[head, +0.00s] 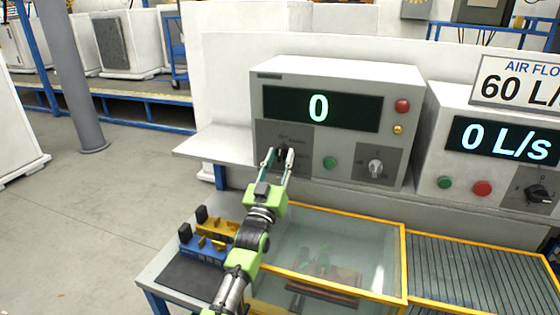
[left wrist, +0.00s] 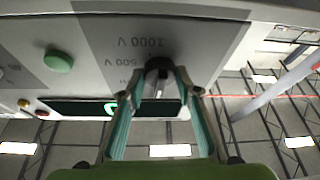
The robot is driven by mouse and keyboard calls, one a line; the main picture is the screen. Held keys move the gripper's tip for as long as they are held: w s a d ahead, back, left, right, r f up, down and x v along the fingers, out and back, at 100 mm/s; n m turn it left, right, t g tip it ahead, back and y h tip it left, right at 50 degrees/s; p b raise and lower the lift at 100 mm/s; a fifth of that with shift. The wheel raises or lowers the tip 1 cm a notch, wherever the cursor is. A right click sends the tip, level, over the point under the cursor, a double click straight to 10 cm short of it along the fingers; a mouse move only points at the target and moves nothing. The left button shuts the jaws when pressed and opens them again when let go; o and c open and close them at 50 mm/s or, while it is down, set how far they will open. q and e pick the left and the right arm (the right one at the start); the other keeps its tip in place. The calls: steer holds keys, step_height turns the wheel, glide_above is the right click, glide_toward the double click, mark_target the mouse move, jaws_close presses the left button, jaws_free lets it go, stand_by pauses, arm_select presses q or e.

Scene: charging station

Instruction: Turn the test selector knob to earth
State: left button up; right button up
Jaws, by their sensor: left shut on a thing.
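The dark test selector knob (head: 283,151) sits on a grey panel at the left of the white tester (head: 340,75), whose display reads 0. My left gripper (head: 278,156) is at the knob with one finger on each side, shut on it. The left wrist view shows the knob (left wrist: 158,72) between the two teal fingers (left wrist: 157,98). A pale line on the knob points toward the display side. Labels 1000 V and 500 V show on the panel; another label is partly hidden by a finger. My right gripper is not in view.
A green button (head: 330,163) and a second, light knob (head: 375,168) are right of the panel. Red and yellow buttons sit beside the display. A yellow-framed clear box (head: 403,250) stands below. Blue and yellow blocks (head: 205,246) lie on a table at lower left.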

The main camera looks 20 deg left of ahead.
arm_select(q)
steer(key=m+h+b, duration=0.1)
steer(key=m+h, duration=0.1)
steer(key=m, duration=0.1)
steer(key=shift+a+f+m, duration=0.1)
steer(key=shift+a+m, duration=0.05)
steer(key=shift+m, duration=0.25)
steer(key=shift+a+m+h+b, duration=0.1)
steer(key=shift+m+h+b, duration=0.35)
steer(key=shift+m, duration=0.75)
steer(key=m+h, duration=0.2)
steer(key=m, duration=0.1)
steer(key=shift+g, duration=0.4)
steer(key=shift+m+g+h, duration=0.4)
steer(key=shift+m+h, duration=0.35)
steer(key=shift+m, duration=0.95)
steer(key=o, duration=1.1)
steer(key=shift+s+a, duration=0.1)
steer(key=v, duration=1.1)
steer(key=shift+s+a, duration=0.1)
steer(key=shift+s, duration=0.35)
